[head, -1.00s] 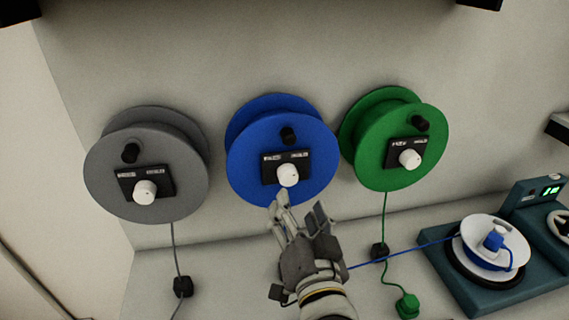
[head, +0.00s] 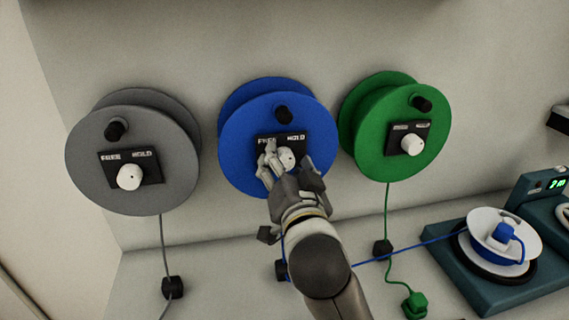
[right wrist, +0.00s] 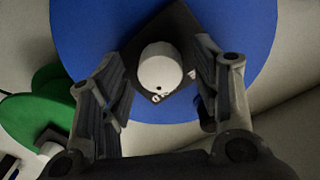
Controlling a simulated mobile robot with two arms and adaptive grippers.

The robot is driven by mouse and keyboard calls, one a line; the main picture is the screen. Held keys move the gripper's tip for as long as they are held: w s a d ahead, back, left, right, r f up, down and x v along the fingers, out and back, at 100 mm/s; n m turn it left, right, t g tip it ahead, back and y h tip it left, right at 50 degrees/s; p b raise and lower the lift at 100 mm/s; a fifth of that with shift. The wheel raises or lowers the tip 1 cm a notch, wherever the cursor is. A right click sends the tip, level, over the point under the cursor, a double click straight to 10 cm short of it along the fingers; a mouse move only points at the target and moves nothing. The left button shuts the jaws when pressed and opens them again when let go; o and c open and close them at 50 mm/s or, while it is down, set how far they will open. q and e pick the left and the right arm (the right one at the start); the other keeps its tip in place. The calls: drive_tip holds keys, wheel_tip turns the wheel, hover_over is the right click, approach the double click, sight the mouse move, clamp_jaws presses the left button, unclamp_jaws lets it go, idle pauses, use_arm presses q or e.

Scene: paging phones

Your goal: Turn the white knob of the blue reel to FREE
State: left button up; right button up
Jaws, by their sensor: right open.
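The blue reel (head: 236,150) hangs on the wall between the grey and green reels. Its white knob (head: 287,158) sits on a black plate (head: 268,140) with FREE at the left and HOLD at the right. In the right wrist view the knob (right wrist: 160,69) lies between the two fingers, with a gap on each side. My right gripper (head: 286,165) is open in front of the knob; it also shows in the right wrist view (right wrist: 160,90). Its fingers hide part of the plate in the head view. My left gripper is out of view.
A grey reel (head: 85,160) and a green reel (head: 370,145) hang on either side, each with a black crank handle and white knob. A blue cord runs right to a white spool (head: 480,240) on a teal base (head: 470,285). A green plug (head: 415,304) lies below.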

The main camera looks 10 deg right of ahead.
drive_tip(key=shift+w, duration=0.85)
drive_tip(key=c, duration=1)
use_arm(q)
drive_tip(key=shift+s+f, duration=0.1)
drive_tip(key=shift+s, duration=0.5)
